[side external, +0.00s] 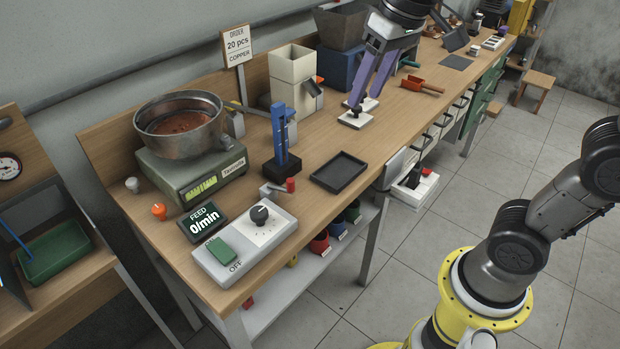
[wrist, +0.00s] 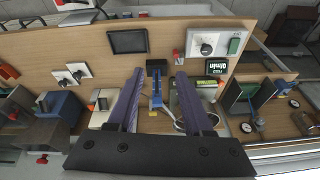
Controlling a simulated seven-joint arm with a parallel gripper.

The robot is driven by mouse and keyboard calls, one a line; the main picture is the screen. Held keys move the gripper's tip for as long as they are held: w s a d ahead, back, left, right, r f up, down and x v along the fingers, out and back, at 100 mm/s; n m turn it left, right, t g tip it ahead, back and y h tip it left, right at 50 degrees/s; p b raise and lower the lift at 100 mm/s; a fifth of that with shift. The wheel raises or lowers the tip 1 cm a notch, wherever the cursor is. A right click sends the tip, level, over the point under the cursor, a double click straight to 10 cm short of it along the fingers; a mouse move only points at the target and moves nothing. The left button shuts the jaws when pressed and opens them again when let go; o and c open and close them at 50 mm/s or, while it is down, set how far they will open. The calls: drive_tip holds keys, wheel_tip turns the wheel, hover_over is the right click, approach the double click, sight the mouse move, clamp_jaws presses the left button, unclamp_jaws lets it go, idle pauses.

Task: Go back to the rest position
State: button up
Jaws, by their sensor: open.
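My gripper (side external: 373,88) has two long purple fingers, set apart with nothing between them. In the side external view it hangs over the back middle of the bench (side external: 240,78), above or near a small white switch plate; I cannot tell the exact gap. In the wrist view my gripper (wrist: 157,80) points at the bench, with the fingers either side of a blue upright stand (wrist: 157,95), which looks farther off than the fingertips. The feed display (side external: 205,222) reads 0/min.
A metal bowl (side external: 180,122) sits on a green scale (side external: 190,175). A beige hopper (side external: 292,80), a blue stand (side external: 280,140) and a black tray (side external: 339,172) stand on the bench. A control box (side external: 245,245) with knob and green switch is at the front. A red scoop (side external: 421,86) lies farther right.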

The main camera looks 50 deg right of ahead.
drive_tip(key=s+d+f+t, duration=0.1)
drive_tip(key=s+f, duration=0.3)
drive_tip(key=s, duration=0.2)
drive_tip(key=s+d+f+n+t, duration=0.1)
drive_tip(key=s+f, duration=0.3)
drive_tip(key=s, duration=0.3)
drive_tip(key=shift+f, duration=0.3)
idle(0.3)
